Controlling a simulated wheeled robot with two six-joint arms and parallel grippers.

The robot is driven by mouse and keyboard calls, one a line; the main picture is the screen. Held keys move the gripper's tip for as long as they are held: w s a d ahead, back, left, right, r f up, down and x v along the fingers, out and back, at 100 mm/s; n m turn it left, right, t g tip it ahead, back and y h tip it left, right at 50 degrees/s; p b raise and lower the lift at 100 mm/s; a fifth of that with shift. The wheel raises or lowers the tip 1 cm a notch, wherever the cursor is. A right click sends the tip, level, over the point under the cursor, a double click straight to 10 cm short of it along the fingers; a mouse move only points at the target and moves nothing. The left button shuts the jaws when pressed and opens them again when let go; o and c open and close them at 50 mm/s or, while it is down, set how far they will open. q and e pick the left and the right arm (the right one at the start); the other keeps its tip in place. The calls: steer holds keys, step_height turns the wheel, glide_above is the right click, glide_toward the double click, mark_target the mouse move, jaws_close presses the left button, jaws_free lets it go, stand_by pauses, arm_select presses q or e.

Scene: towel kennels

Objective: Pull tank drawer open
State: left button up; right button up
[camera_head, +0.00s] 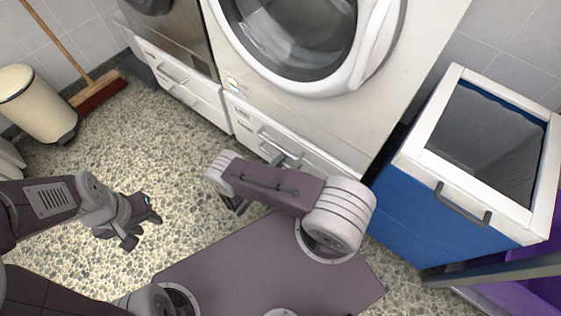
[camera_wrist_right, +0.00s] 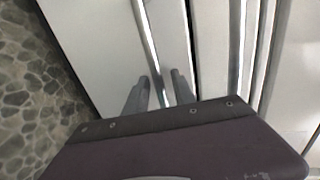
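A white drawer front (camera_head: 317,160) with a grey bar handle (camera_head: 268,139) sits under the front-loading machine with the big round door. I take it as the tank drawer; its label is too small to read. It looks closed. My right gripper (camera_head: 287,159) is at this handle, its fingers partly hidden behind my arm. In the right wrist view the two fingers (camera_wrist_right: 160,87) are apart, with the metal bar handle (camera_wrist_right: 150,45) running between them. Contact cannot be told. My left gripper (camera_head: 143,221) is open and empty over the floor, away from the drawer.
A second drawer (camera_head: 180,83) with a handle is under the left machine. A blue hamper with a white rim (camera_head: 468,187) stands close on the right. A cream bin (camera_head: 37,103) and a broom (camera_head: 97,92) are at the far left. Pebbled floor before the drawers is free.

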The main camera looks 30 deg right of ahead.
jaws_close()
stand_by(1.2)
